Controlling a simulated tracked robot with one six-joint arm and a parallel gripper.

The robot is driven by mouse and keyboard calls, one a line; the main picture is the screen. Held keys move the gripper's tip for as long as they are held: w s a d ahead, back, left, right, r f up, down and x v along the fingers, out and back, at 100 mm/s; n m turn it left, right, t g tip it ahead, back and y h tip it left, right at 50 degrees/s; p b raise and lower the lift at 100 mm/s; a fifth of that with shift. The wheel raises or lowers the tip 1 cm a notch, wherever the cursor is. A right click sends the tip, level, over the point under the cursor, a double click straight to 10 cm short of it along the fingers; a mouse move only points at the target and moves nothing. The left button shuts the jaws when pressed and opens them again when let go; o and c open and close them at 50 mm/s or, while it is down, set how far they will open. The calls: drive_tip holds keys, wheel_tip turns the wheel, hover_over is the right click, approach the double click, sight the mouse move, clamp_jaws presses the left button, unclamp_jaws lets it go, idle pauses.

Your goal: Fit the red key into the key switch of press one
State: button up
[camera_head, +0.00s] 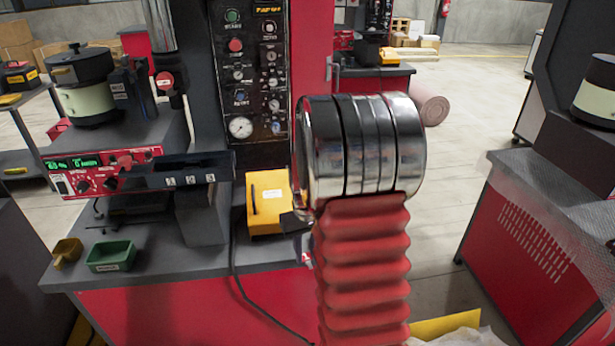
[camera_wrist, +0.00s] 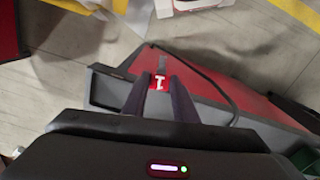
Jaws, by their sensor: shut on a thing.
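In the wrist view my gripper (camera_wrist: 160,88) is shut on a small red piece with a white mark like a "1", the red key (camera_wrist: 158,82). The key sits between the two dark fingertips, above a grey table edge and a red side panel. In the head view my arm hides most of the gripper. A small red and white patch (camera_head: 306,254) shows left of my arm; I cannot tell if it is the key. A black control panel (camera_head: 250,85) with buttons, knobs and a gauge stands behind the table. I cannot pick out the key switch.
A black cable hangs over the front. Another red machine (camera_head: 530,240) stands right.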

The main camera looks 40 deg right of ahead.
drive_tip(key=w+a+f+n, duration=0.1)
drive_tip(key=w+a+f, duration=0.2)
drive_tip(key=a, duration=0.5)
drive_tip(key=w+a+f+n, duration=0.1)
drive_tip(key=w+a+f, duration=0.2)
drive_tip(key=a, duration=0.6)
drive_tip(key=w+a+f+n, duration=0.1)
drive_tip(key=w+a+f, duration=0.2)
drive_tip(key=a, duration=0.6)
wheel_tip(320, 180, down, 2)
drive_tip(key=shift+w+f+n, duration=0.1)
drive_tip(key=shift+w+n, duration=0.05)
drive_tip(key=shift+n, duration=0.25)
drive_tip(key=shift+a, duration=0.1)
